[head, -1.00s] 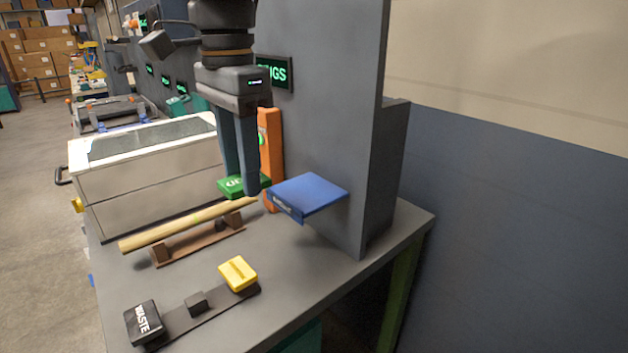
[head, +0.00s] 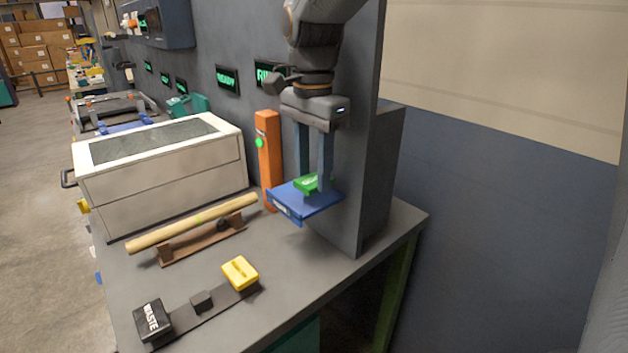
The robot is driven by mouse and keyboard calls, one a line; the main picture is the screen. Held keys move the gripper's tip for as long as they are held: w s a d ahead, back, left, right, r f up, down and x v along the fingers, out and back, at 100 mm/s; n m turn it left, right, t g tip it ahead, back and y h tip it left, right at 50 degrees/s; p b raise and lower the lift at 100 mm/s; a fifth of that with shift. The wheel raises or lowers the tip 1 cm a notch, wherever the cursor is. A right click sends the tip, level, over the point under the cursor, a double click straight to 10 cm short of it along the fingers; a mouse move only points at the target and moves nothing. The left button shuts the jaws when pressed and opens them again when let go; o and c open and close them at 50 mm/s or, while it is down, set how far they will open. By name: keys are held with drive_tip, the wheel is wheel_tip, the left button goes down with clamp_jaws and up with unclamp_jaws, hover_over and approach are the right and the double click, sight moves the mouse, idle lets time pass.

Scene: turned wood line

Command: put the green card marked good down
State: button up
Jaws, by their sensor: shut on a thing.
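The green card (head: 309,183) with pale lettering is between the fingers of my gripper (head: 314,186), which is shut on it. The lettering is too small to read. The card is at the blue shelf (head: 292,203) that juts from the grey upright panel, over the shelf's back part. I cannot tell whether the card touches the shelf or hangs just above it. My fingers point straight down and hide part of the card and shelf.
An orange post (head: 268,160) with a green light stands left of the shelf. A wooden rod (head: 190,223) lies on a brown cradle. A black WASTE block (head: 152,320) and a yellow block (head: 240,273) sit in front.

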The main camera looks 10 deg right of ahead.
sight(314, 178)
wheel_tip(314, 178, down, 2)
drive_tip(key=shift+f+p, duration=0.2)
drive_tip(key=shift+p, duration=0.1)
drive_tip(key=shift+w+d+f, duration=0.1)
drive_tip(key=shift+d+f, duration=0.05)
drive_tip(key=shift+f, duration=0.15)
drive_tip(key=o, duration=1)
drive_tip(key=shift+f, duration=0.15)
wheel_tip(314, 178, up, 12)
drive_tip(key=shift+r+b, duration=0.2)
drive_tip(key=shift+b, duration=0.65)
